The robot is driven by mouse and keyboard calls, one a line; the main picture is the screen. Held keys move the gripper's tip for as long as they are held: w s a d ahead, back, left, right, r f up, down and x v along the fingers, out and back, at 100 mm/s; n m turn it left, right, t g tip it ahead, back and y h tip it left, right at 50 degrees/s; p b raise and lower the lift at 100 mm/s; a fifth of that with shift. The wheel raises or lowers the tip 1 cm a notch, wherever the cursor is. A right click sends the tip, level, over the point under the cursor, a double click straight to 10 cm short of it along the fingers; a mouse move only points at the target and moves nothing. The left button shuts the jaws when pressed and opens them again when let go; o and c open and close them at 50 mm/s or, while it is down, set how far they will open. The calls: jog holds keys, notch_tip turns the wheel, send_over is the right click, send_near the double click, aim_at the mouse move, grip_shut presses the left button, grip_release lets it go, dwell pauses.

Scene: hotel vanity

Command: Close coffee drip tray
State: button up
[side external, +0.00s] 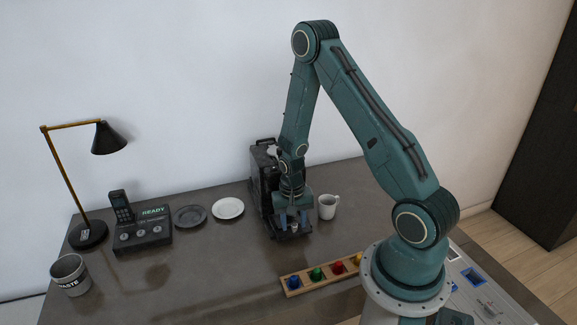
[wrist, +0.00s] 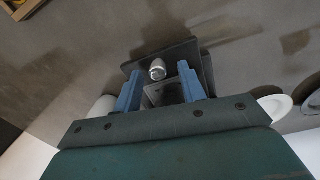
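The dark coffee machine (side external: 262,185) stands near the back of the counter, partly hidden behind my arm. Its black drip tray (side external: 297,236) sticks out at the front, low over the counter; it also shows in the wrist view (wrist: 180,52). A small silver cylinder (wrist: 157,70) with a pale top is on or above the tray; whether it is fixed there I cannot tell. My gripper (side external: 292,220) points down in front of the machine, above the tray. Its two blue fingers (wrist: 159,72) are apart, with the cylinder showing between them. Contact with the tray is unclear.
A white mug (side external: 327,206) stands close right of the machine. A white plate (side external: 228,208), grey plate (side external: 190,216) and phone (side external: 142,229) are to the left. A wooden block with coloured knobs (side external: 320,273) lies in front. The counter's front left is mostly clear.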

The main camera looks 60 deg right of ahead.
jog(key=shift+r, duration=0.1)
notch_tip(320, 180, up, 14)
jog(key=shift+w+a+f, duration=0.15)
jog(key=shift+a+f, duration=0.05)
dwell(0.9)
jog(key=shift+r, duration=0.1)
jog(key=s+a+r+n+t, duration=0.1)
jog(key=s+a+r+n, duration=0.15)
jog(key=a+r, duration=0.35)
jog(key=s+a+r+n+t, duration=0.1)
jog(key=a+r+n+t, duration=0.15)
jog(key=r, duration=0.65)
jog(key=s+a+r+n+t, duration=0.2)
jog(key=s+a+r+n, duration=0.3)
jog(key=s, duration=0.5)
jog(key=a+r, duration=0.2)
jog(key=a, duration=0.1)
jog(key=shift+s+n, duration=0.15)
jog(key=shift+n, duration=0.25)
